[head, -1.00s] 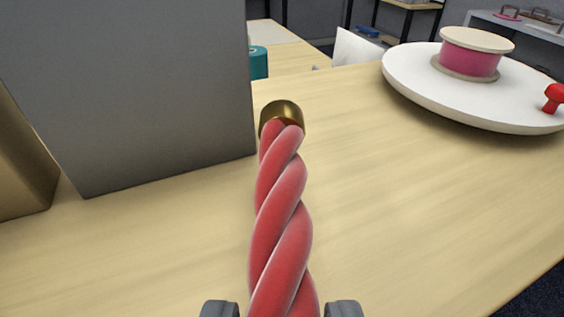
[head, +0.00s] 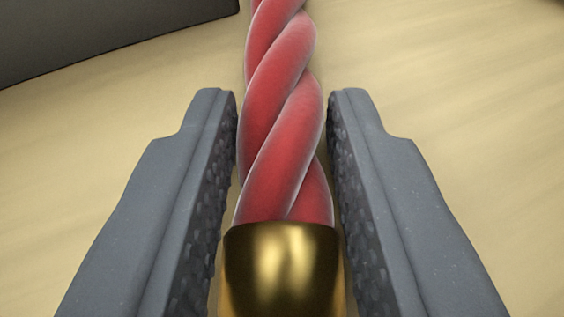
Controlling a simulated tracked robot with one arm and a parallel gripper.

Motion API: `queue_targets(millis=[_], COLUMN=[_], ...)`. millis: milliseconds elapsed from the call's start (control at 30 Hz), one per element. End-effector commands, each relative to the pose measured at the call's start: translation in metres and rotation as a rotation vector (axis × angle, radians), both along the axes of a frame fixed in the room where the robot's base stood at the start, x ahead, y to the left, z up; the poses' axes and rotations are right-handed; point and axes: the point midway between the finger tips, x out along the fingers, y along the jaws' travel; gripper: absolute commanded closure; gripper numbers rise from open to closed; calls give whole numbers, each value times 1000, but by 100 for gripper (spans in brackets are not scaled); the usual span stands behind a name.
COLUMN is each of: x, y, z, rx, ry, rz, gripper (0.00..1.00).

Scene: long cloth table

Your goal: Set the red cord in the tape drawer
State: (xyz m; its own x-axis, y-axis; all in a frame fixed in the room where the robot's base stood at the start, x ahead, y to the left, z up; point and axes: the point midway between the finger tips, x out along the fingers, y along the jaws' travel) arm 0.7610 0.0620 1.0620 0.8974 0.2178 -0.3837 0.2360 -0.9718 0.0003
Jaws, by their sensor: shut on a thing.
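The red cord (head: 279,110) is a thick twisted red rope with a gold end cap (head: 282,265). It runs up the middle of the view, between the two grey fingers of my gripper (head: 284,120), and its far end is cut off by the top edge. My gripper is shut on the cord, with a finger close along each side of it. The pale wooden tabletop lies beneath. The tape drawer cannot be made out in the current view.
The dark grey side of a box-like thing (head: 90,35) stands at the top left. The pale wooden tabletop (head: 480,110) is bare to the right of my gripper. A small dark patch shows at the top right corner.

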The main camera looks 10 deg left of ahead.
Motion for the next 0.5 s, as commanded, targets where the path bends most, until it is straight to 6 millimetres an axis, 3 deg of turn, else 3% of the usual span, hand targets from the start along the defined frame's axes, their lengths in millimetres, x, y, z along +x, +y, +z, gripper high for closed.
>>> queue_targets(millis=[233, 267, 300, 500], x=[0, 0, 0, 0], y=[-1, -1, -1, -1], z=[-1, -1, 0, -1], rx=[1, 1, 1, 1], ry=[0, 0, -1, 0], rz=[-1, -1, -1, -1], gripper=[99, 66, 55, 53])
